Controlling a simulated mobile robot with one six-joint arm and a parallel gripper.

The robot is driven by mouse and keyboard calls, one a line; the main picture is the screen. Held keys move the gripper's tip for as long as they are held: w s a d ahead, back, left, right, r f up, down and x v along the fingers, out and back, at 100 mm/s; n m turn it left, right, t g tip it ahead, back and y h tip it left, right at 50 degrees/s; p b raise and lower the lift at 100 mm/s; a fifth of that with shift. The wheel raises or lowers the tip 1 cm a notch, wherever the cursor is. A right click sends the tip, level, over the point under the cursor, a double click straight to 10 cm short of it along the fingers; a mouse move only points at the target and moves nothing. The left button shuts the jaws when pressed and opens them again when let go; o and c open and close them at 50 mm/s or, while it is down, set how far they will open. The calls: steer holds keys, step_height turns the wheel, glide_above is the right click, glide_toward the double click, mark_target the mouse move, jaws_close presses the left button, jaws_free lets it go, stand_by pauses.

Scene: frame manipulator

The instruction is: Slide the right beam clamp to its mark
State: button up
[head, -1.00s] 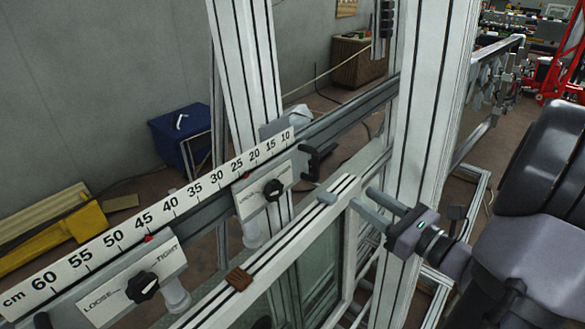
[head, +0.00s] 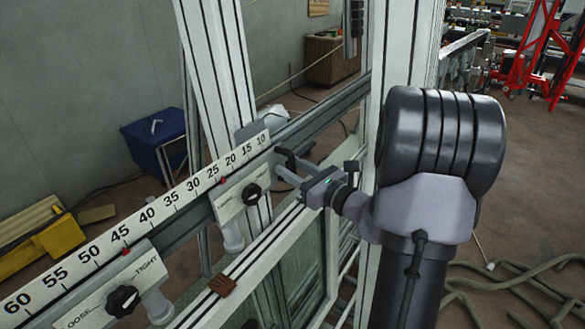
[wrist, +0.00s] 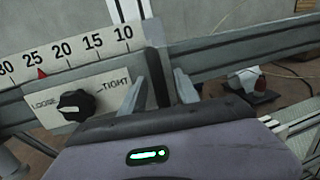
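The right beam clamp (head: 241,200) is a white plate with a black knob (head: 252,194), on a grey rail below a centimetre scale (head: 140,222). The wrist view shows its knob (wrist: 76,105) between the words LOOSE and TIGHT. A dark handle (head: 289,158) stands at the clamp's right end. My gripper (head: 285,170) is at this handle, its fingers apart on either side of it. The wrist view shows both fingers (wrist: 160,82); contact is unclear.
A second clamp (head: 108,293) with its own knob is further left, with a red triangle near 45. A white profile with a brown block (head: 222,285) runs below the rail. A tall white upright (head: 405,60) stands close behind my arm.

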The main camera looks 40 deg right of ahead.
steer(key=shift+c, duration=0.2)
jaws_close()
steer(key=shift+a, duration=0.1)
stand_by(1.0)
